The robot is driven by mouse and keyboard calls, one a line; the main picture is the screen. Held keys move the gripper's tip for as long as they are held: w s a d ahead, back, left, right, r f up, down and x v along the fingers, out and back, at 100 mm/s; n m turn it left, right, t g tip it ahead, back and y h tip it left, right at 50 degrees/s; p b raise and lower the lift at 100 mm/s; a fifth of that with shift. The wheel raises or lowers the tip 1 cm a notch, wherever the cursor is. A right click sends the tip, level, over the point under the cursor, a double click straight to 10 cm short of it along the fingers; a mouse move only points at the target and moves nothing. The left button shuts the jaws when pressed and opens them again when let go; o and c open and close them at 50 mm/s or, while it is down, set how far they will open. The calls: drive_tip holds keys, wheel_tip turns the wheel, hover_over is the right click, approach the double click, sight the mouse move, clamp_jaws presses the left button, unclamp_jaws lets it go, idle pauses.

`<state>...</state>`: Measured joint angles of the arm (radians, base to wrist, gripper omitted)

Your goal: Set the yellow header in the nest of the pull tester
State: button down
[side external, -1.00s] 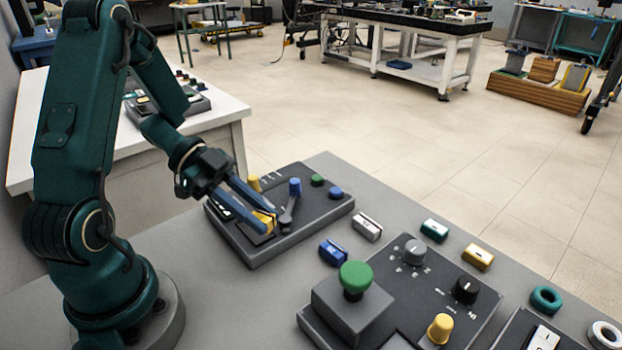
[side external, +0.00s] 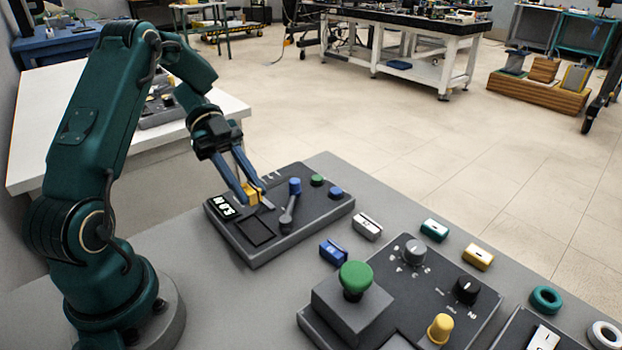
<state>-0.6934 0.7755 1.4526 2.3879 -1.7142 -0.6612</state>
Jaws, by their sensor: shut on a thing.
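My gripper (side external: 256,205) is shut on a yellow block (side external: 251,193), which looks like the yellow header. It is over the back part of the pull tester (side external: 290,234), and its fingers partly cover it. I cannot tell whether the header touches the tester's top. A dark square recess (side external: 256,231), apparently the nest, shows empty in front of the gripper, nearer the camera. The tester also has a lit display (side external: 224,207) to the left of the recess and a blue-knobbed lever (side external: 294,188) to the right of the gripper.
Blue (side external: 333,251), white (side external: 367,226), green (side external: 434,230) and another yellow header (side external: 478,257) lie on the grey bench (side external: 180,255). A panel with a green mushroom button (side external: 356,278) and knobs stands in front. Green (side external: 316,180) and blue (side external: 336,192) buttons sit at the tester's back right.

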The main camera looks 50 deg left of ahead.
sight(254, 227)
drive_tip(key=shift+d+f, duration=0.1)
drive_tip(key=shift+f, duration=2.75)
drive_tip(key=shift+f, duration=0.5)
drive_tip(key=shift+c, duration=0.7)
unclamp_jaws()
drive_tip(key=shift+w, duration=0.1)
drive_tip(key=shift+r, duration=3.5)
drive_tip(key=shift+d, duration=0.1)
